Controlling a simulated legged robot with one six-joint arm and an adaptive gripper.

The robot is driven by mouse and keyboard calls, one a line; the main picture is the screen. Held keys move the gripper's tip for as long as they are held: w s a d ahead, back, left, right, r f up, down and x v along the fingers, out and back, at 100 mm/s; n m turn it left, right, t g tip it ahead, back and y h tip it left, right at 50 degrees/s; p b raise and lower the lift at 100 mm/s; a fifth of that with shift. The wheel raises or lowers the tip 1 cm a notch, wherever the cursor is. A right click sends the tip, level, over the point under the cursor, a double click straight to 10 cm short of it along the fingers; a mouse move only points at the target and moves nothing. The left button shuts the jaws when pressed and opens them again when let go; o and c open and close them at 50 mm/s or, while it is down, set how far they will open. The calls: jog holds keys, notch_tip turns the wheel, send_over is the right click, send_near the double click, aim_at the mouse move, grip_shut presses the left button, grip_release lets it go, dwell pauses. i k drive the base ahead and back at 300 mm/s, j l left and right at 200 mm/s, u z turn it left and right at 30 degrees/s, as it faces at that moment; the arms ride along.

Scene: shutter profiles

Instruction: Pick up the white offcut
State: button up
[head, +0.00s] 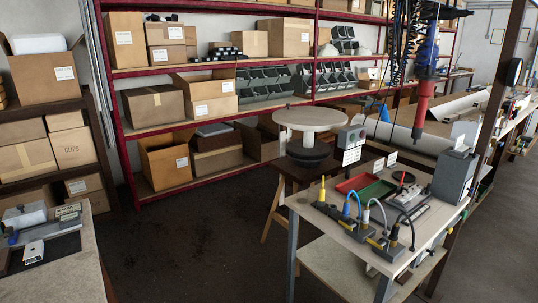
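A small white piece (33,251), which looks like the white offcut, lies on a dark mat (64,247) on the workbench at the lower left. A dark slot or mark shows on its upper face. Behind it, a larger pale block (25,216) sits in a grey and blue device, and I cannot tell exactly what it is. My gripper does not show in the head view, so its distance from the white piece cannot be seen.
The left workbench (70,285) is cut off by the picture edge. Dark floor (190,245) is clear between it and the right table (345,228) with cabled tools. Red shelving (225,126) with boxes stands behind. A blue and red tool (422,85) hangs at right.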

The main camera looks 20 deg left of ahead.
aim_at(34, 251)
jog(key=i+j+u, duration=0.15)
jog(key=i+u, duration=0.25)
jog(key=i+j+u, duration=0.1)
jog(key=i+u, duration=0.5)
jog(key=u, duration=0.15)
jog(key=i+l+u, duration=0.15)
jog(key=i+u, duration=1.15)
jog(key=i+l+u, duration=0.25)
jog(key=u, duration=0.2)
jog(key=i+l+u, duration=0.1)
jog(key=i+u, duration=0.3)
jog(key=i+l+u, duration=0.15)
jog(key=u, duration=0.25)
jog(key=i+l+u, duration=0.2)
jog(key=l+u, duration=0.15)
jog(key=i+l+u, duration=0.2)
jog(key=l+u, duration=0.2)
jog(key=j, duration=0.05)
